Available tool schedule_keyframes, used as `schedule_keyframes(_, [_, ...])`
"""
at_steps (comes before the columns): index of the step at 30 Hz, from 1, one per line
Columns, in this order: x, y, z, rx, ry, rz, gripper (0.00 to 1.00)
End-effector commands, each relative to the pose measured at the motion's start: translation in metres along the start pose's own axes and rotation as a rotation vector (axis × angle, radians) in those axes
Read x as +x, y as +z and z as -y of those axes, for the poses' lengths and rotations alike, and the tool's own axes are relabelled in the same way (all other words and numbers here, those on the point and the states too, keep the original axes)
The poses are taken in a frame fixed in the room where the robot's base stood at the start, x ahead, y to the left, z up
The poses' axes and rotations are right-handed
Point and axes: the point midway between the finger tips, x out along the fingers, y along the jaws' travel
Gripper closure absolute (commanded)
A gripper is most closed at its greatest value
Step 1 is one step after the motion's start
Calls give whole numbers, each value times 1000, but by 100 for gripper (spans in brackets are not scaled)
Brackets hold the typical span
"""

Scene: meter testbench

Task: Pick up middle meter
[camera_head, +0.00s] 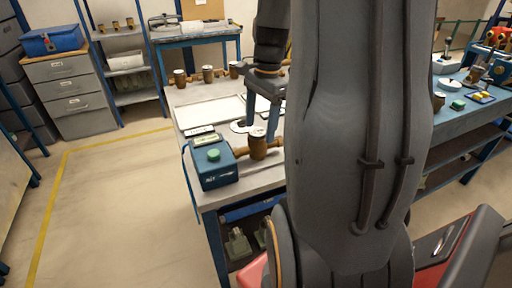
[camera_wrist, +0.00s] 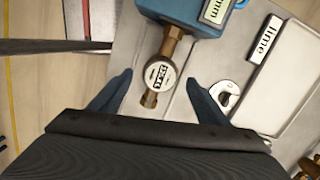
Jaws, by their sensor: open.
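A brown, brass-coloured meter (camera_head: 258,148) with a round white face stands at the front of the workbench, joined to a short pipe stub beside the blue test box (camera_head: 212,170). In the wrist view the same meter (camera_wrist: 159,74) lies between the fingertips of my gripper (camera_wrist: 159,80), with a gap on each side. My gripper (camera_head: 262,122) is open and empty, pointing down just above and behind the meter in the head view. More brown meters (camera_head: 208,74) stand along the far end of the bench. I cannot tell which one counts as the middle meter.
A round metal piece (camera_wrist: 225,93) lies near the right finger. My arm hides part of the bench. The floor at left is clear.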

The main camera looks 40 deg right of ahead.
Motion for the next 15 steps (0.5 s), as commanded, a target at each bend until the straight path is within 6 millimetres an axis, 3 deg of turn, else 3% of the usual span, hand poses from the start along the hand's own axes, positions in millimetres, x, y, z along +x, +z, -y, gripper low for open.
schedule_keyframes(15, [58, 6, -1, -1, 3, 2, 31])
